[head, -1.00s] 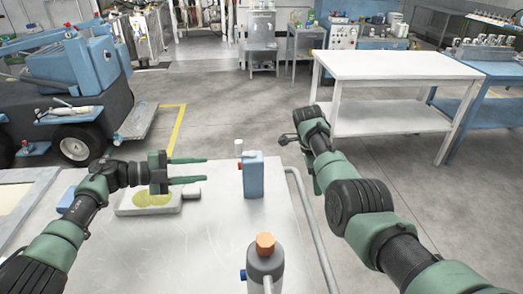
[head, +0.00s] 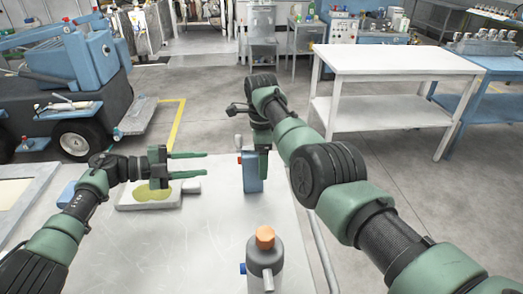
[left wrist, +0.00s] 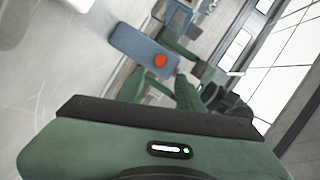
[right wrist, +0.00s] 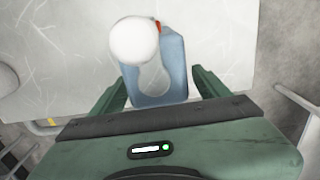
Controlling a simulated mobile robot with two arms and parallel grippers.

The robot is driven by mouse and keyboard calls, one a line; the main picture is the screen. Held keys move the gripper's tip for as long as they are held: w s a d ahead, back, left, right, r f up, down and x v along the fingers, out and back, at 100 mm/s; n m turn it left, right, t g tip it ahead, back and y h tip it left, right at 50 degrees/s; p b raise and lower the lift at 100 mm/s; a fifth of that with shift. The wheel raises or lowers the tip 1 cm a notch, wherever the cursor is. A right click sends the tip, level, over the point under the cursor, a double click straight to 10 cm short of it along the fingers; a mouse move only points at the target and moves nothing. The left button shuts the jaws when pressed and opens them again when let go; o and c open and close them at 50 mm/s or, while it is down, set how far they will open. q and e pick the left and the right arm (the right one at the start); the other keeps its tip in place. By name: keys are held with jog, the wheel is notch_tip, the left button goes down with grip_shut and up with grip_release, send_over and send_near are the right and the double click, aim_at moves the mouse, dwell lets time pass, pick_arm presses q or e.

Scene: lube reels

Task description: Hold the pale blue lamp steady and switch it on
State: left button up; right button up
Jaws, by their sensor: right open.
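The pale blue lamp (head: 250,178) stands upright near the right edge of the white table. Its red button faces my left gripper in the left wrist view (left wrist: 160,60). Its white round top shows in the right wrist view (right wrist: 134,40). My left gripper (head: 206,164) is open and empty, left of the lamp and apart from it, fingers pointing towards it. My right gripper (right wrist: 163,69) is open, with the lamp's body between its fingers; I cannot tell whether they touch. In the head view my right arm hides part of the lamp's right side.
A grey bottle with an orange cap (head: 265,262) stands in front of the lamp. A pale tray with a yellow-green patch (head: 150,196) lies below my left gripper. A metal rail (head: 322,250) runs along the table's right edge. The table's front left is clear.

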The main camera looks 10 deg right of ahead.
jog(key=shift+f, duration=1)
pick_arm(q)
jog(key=shift+c, duration=0.3)
pick_arm(e)
grip_shut()
pick_arm(q)
grip_shut()
jog(key=shift+f, duration=0.1)
dwell(0.6)
